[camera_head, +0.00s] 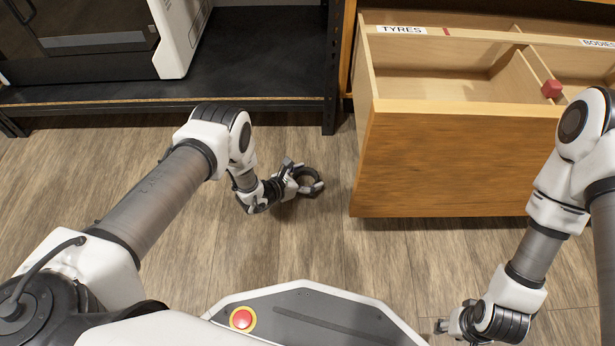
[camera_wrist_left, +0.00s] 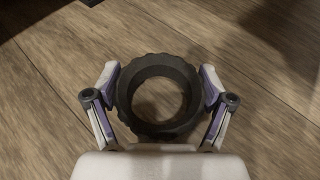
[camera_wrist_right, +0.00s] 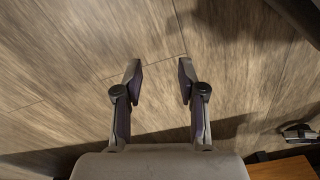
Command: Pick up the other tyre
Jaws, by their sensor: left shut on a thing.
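A black ring-shaped tyre (camera_head: 311,169) with a knobbly tread is in the head view, over the wooden floor left of the open drawer. My left gripper (camera_head: 304,178) is shut on its outer sides. In the left wrist view the tyre (camera_wrist_left: 158,66) sits between the two fingers (camera_wrist_left: 158,95), with floor showing through its hole. I cannot tell whether it touches the floor. My right gripper (camera_wrist_right: 160,82) is open and empty above bare floor in the right wrist view. In the head view it is low at the right (camera_head: 440,326).
An open wooden drawer (camera_head: 450,165) labelled TYRES and BODIES juts out at right; its visible TYRES compartment (camera_head: 425,84) looks empty. A small red block (camera_head: 551,89) sits on its divider. A dark shelf (camera_head: 255,60) holds a white machine (camera_head: 178,40). Floor between is clear.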

